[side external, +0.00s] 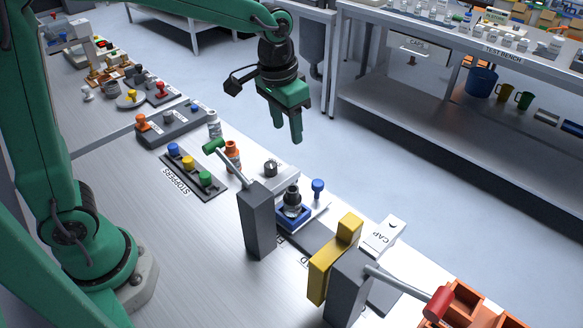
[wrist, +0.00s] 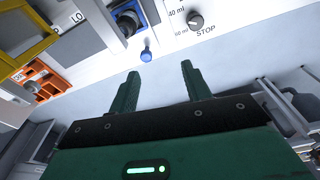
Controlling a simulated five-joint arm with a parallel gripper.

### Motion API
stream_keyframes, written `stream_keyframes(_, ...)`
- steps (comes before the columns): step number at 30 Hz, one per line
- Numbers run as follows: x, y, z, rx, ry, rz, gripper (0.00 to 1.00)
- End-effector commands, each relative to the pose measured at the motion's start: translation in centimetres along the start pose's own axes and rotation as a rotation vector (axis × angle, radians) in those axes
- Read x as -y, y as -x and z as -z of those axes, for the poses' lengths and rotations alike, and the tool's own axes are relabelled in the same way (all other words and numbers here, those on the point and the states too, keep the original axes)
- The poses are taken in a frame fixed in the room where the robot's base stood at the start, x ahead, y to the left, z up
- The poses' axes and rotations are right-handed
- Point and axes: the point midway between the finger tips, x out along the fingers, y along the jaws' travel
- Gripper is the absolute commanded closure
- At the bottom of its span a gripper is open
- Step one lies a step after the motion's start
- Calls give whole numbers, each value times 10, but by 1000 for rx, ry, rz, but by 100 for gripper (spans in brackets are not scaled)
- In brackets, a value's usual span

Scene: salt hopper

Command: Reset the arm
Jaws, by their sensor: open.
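My gripper (side external: 287,124) is green and open. It hangs above the floor just past the far edge of the bench in the side external view, with nothing between its fingers. In the wrist view my gripper (wrist: 158,88) shows its two fingers well apart, with pale floor between them. A blue knob (side external: 318,188) stands on the bench below the gripper; it also shows in the wrist view (wrist: 146,54), beyond the left finger.
Near the gripper stand a green-handled lever (side external: 214,146), a dark knob (side external: 271,168), a blue holder (side external: 292,217), a yellow block (side external: 335,260) and a red-handled lever (side external: 438,303). Stoppers (side external: 189,164) lie left. A test bench (side external: 455,110) stands behind. Air around the gripper is clear.

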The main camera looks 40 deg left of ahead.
Motion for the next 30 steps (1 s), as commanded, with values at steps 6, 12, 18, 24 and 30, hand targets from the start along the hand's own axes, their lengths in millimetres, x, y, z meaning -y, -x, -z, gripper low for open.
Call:
stream_keyframes(6,18,32,-33,-75,34,4,52)
stream_keyframes(12,31,52,-65,-137,61,10,52)
stream_keyframes(18,41,66,-98,-201,88,19,52)
stream_keyframes(24,49,73,-131,-264,115,32,52)
stream_keyframes(30,55,74,-160,-322,140,45,52)
